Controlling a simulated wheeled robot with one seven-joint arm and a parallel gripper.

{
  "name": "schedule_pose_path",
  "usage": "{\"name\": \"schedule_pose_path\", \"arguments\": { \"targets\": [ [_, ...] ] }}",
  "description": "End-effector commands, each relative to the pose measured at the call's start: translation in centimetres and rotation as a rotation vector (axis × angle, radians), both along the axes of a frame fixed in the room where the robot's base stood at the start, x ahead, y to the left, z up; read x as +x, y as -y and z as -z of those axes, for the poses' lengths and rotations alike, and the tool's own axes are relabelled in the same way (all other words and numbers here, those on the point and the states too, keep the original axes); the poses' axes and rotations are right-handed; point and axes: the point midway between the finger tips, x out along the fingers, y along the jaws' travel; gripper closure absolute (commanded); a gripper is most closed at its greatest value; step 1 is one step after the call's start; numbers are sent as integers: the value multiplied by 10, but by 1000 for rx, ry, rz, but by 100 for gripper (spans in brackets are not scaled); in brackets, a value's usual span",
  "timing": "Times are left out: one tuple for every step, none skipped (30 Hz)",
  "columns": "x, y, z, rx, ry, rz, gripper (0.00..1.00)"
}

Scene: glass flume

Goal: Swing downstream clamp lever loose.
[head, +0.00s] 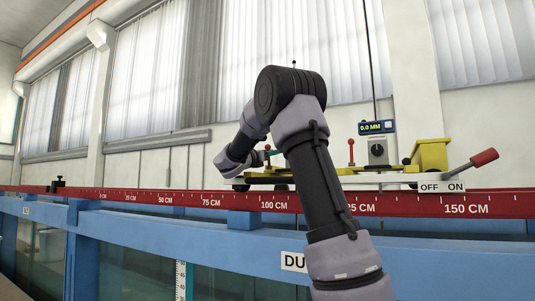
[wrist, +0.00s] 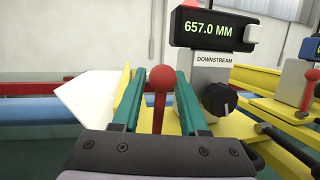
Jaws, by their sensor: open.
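In the wrist view, the downstream clamp lever (wrist: 159,80) has a red ball top and a red stem and stands about upright. My gripper (wrist: 160,76) is open, with one teal finger on each side of the lever. Small gaps seem to show beside the ball; I cannot tell whether the stem is touched. The lever's foot is hidden behind my gripper's body. Right behind it stands the downstream gauge (wrist: 213,65), reading 657.0 MM, with a black knob (wrist: 219,98). In the head view my arm hides most of my gripper and this lever.
A second red-topped lever (wrist: 311,77) stands to the right; it also shows in the head view (head: 351,150), near a gauge (head: 377,128) reading 0.0 MM. A red-handled switch lever (head: 484,158) rises by an OFF/ON plate. A red scale rail (head: 225,201) runs along the blue flume frame.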

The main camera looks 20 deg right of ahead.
Motion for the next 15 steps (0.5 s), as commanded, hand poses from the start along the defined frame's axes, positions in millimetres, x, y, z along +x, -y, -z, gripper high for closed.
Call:
{"name": "schedule_pose_path", "arguments": {
  "targets": [
    [-1,-3,1,0,0,-2,57],
    [-2,-6,1,0,0,-2,57],
    [-4,-10,3,0,-1,-3,57],
    [-6,-14,4,0,-1,-4,57],
    [-8,-19,5,1,0,-4,57],
    [-11,-26,7,1,-1,-5,57],
    [-14,-32,9,1,-1,-5,57],
    [-17,-38,11,1,-2,-6,57],
    [-21,-47,14,1,-2,-6,57],
    [-25,-54,13,1,0,-6,57],
    [-28,-61,13,1,1,-8,57],
    [-33,-69,13,1,1,-8,57],
    [-36,-76,12,2,2,-7,57],
    [-39,-83,13,1,0,-7,57],
    [-44,-92,13,1,1,-8,57]
  ]
}}
